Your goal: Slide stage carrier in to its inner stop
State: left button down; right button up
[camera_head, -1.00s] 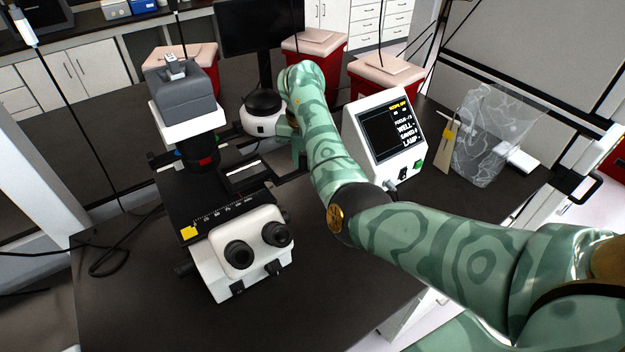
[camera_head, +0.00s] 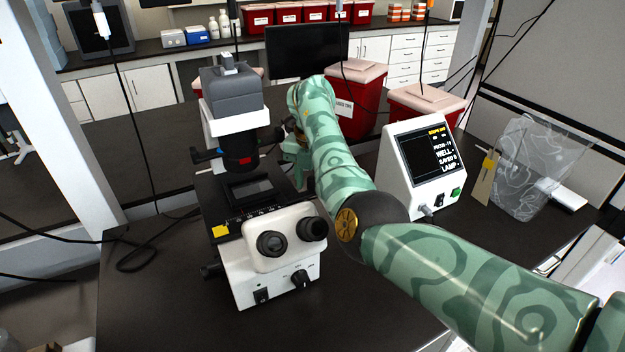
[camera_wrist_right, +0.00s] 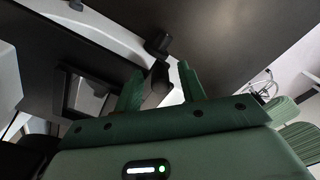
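The microscope (camera_head: 275,245) stands on the dark bench. The stage carrier (camera_head: 233,196), a dark frame with a rectangular window, sits on its black stage (camera_head: 212,200), below the objective turret. In the wrist view the carrier frame (camera_wrist_right: 68,92) lies left of my right gripper. My right gripper (camera_wrist_right: 163,85) has its two green fingers spread apart. A dark block shows between them, with a pale gap beside the right finger; I cannot tell what it belongs to. In the head view this gripper (camera_head: 298,160) is beside the stage's right edge, partly hidden by my arm. My left gripper is not in view.
A control box with a screen (camera_head: 418,165) stands right of my arm, with a clear bag (camera_head: 530,170) beyond it. A monitor (camera_head: 305,52) and red bins (camera_head: 362,105) are behind. The bench front is mostly clear. A black cable (camera_head: 140,250) lies at left.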

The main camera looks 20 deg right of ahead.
jog(key=shift+r, duration=0.3)
notch_tip(320, 180, up, 16)
jog(key=p, duration=0.4)
jog(key=shift+f, duration=0.15)
